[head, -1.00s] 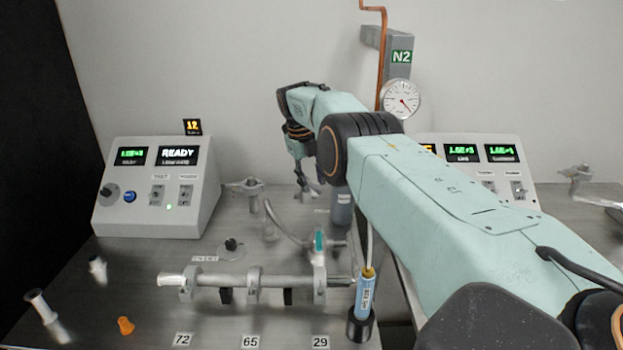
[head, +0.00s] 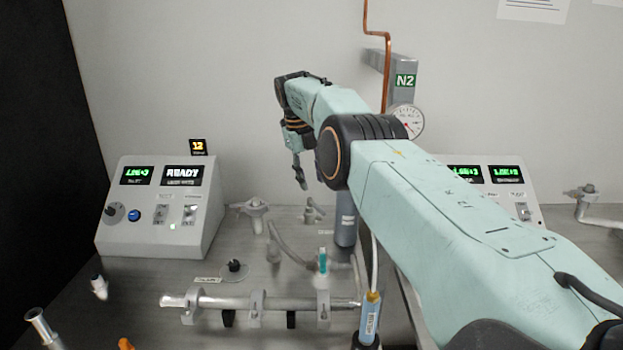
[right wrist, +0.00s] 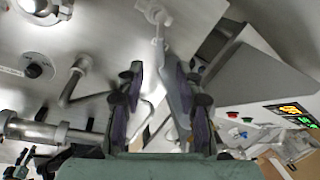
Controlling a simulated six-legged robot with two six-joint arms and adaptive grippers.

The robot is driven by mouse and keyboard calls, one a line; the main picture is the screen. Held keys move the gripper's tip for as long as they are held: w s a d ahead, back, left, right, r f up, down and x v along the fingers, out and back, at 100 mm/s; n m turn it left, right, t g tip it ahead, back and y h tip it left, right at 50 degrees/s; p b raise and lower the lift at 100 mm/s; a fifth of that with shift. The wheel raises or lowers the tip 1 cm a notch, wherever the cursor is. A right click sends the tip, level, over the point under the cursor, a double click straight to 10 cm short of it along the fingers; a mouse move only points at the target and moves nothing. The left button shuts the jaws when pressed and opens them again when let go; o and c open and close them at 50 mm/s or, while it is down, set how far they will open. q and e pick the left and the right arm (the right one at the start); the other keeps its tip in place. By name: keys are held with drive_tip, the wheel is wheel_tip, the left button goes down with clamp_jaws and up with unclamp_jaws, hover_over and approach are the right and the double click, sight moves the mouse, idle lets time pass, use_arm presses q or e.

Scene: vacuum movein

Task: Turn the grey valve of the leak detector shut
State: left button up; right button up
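The leak detector (head: 160,206) is the sloped white box at the left of the head view, its display reading READY. Two small grey valve-like fittings stand on the bench right of it, one (head: 255,212) nearer the box and one (head: 313,211) farther right; I cannot tell for sure which is the grey valve. My right gripper (head: 299,172) hangs above the farther-right fitting, apart from it. In the right wrist view its fingers (right wrist: 158,85) are spread and empty, with a grey fitting (right wrist: 155,14) beyond the fingertips. My left gripper is not in view.
A horizontal metal pipe with clamps (head: 262,303) lies in front, with a teal-handled valve (head: 322,261) and a black knob (head: 234,267) behind it. A grey cylinder (head: 345,220) stands beside the farther fitting.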

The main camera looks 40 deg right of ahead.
sight(319, 208)
drive_tip(key=a, duration=0.1)
drive_tip(key=w+a+r+b, duration=0.1)
drive_tip(key=shift+w+a+n, duration=0.1)
drive_tip(key=shift+a+n, duration=0.2)
drive_tip(key=c, duration=0.3)
drive_tip(key=n+h, duration=0.1)
drive_tip(key=a+n, duration=0.1)
drive_tip(key=a+n+h+b, duration=0.1)
drive_tip(key=shift+s+a+f+n+g+h, duration=0.15)
drive_tip(key=shift+s+f+n+g+h, duration=0.15)
drive_tip(key=shift+s+f+n+g, duration=0.1)
drive_tip(key=c, duration=0.3)
drive_tip(key=shift+a+r+n+h, duration=0.1)
drive_tip(key=shift+n+h, duration=0.5)
drive_tip(key=shift+n, duration=0.5)
clamp_jaws()
drive_tip(key=shift+s+d+f+n+g+h, duration=0.25)
drive_tip(key=shift+d+f+n+h, duration=0.5)
drive_tip(key=shift+d+f+n, duration=0.8)
drive_tip(key=shift+s+d+f+n+h, duration=0.35)
drive_tip(key=shift+d+f+n+h, duration=0.5)
drive_tip(key=shift+n, duration=1.4)
drive_tip(key=shift+s+d+f+n+g+h, duration=0.25)
drive_tip(key=shift+d+f+n+h, duration=0.55)
drive_tip(key=shift+f+n, duration=0.85)
